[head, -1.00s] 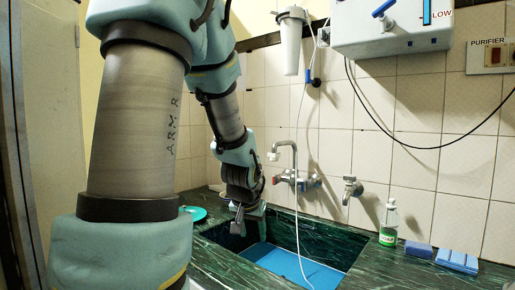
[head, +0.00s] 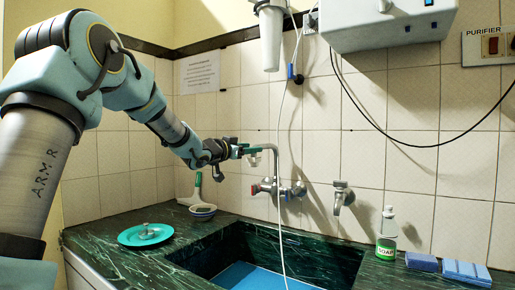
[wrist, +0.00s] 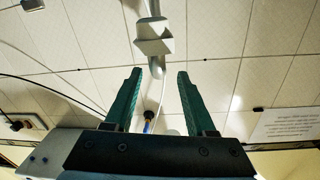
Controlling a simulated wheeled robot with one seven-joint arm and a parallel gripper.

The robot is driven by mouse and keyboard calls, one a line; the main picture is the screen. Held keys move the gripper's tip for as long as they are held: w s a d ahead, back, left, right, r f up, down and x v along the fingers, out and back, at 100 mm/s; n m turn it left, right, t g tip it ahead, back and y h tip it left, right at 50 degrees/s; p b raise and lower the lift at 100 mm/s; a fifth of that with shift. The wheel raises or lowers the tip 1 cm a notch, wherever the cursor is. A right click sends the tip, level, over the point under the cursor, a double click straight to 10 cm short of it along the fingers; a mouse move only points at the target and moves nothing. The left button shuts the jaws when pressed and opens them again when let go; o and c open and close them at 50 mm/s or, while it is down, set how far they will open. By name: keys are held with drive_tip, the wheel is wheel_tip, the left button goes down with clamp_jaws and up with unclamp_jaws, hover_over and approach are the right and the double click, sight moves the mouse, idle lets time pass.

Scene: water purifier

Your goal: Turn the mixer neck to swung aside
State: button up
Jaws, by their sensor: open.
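The mixer neck (head: 276,162) is a thin grey pipe that rises from the wall mixer (head: 278,188) and bends left at the top. My gripper (head: 251,150) is at the spout end of the neck in the head view. In the wrist view my gripper (wrist: 159,76) is open, with two green fingers apart. The neck's spout (wrist: 154,38) is beyond the fingertips there, and its pipe runs behind the gap between them. I cannot tell whether a finger touches the neck.
A second tap (head: 342,197) is on the wall. A white hose hangs before the mixer.

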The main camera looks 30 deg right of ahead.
sight(264, 146)
drive_tip(key=p+x, duration=0.1)
drive_tip(key=x, duration=0.7)
drive_tip(key=shift+d+f+p, duration=0.1)
drive_tip(key=shift+d+p, duration=0.1)
drive_tip(key=shift+p, duration=0.15)
clamp_jaws()
idle(1.0)
